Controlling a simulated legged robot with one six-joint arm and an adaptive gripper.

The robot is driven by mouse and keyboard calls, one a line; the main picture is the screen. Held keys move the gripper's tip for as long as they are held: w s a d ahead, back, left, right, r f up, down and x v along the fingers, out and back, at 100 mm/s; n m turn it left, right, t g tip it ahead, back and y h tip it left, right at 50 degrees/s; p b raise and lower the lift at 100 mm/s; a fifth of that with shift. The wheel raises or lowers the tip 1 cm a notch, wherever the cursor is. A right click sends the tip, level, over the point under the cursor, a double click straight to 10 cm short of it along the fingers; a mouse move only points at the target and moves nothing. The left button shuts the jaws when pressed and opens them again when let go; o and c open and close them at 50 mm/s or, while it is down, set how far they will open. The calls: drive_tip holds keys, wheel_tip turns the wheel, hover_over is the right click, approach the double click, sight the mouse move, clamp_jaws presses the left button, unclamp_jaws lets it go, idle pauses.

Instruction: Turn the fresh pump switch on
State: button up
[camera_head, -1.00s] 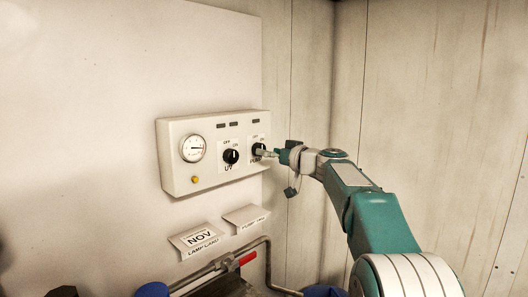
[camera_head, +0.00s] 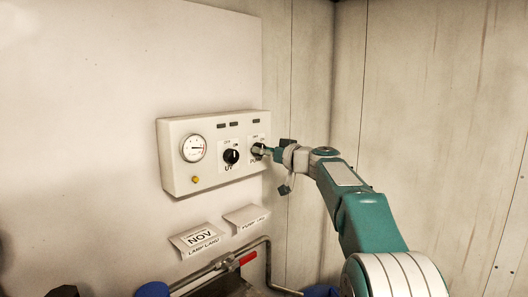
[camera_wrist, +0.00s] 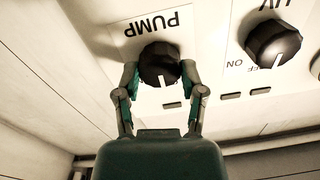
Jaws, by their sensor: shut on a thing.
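The black pump knob (camera_head: 257,149) is at the right end of a white control box (camera_head: 180,181) on the wall. In the wrist view, the pump knob (camera_wrist: 157,58) sits by an upside-down "PUMP" label, with its white mark toward the bottom of the picture. My gripper (camera_wrist: 160,75) has one finger on each side of this knob and is shut on it. In the head view my gripper (camera_head: 263,151) reaches the knob from the right and partly hides it and its label.
The UV knob (camera_head: 231,157) is just left of the pump knob, and it also shows in the wrist view (camera_wrist: 273,43). Two cards (camera_head: 197,239) and a red-handled pipe (camera_head: 246,259) are below.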

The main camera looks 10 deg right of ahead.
drive_tip(key=shift+m, duration=0.4)
drive_tip(key=m, duration=1.1)
drive_tip(key=shift+w+f, duration=0.1)
drive_tip(key=shift+f, duration=0.15)
drive_tip(key=shift+m, duration=0.3)
drive_tip(key=o, duration=1.1)
drive_tip(key=shift+w, duration=0.1)
drive_tip(key=shift+o, duration=0.2)
drive_tip(key=shift+d+r, duration=0.1)
drive_tip(key=v, duration=1.2)
drive_tip(key=shift+f, duration=0.3)
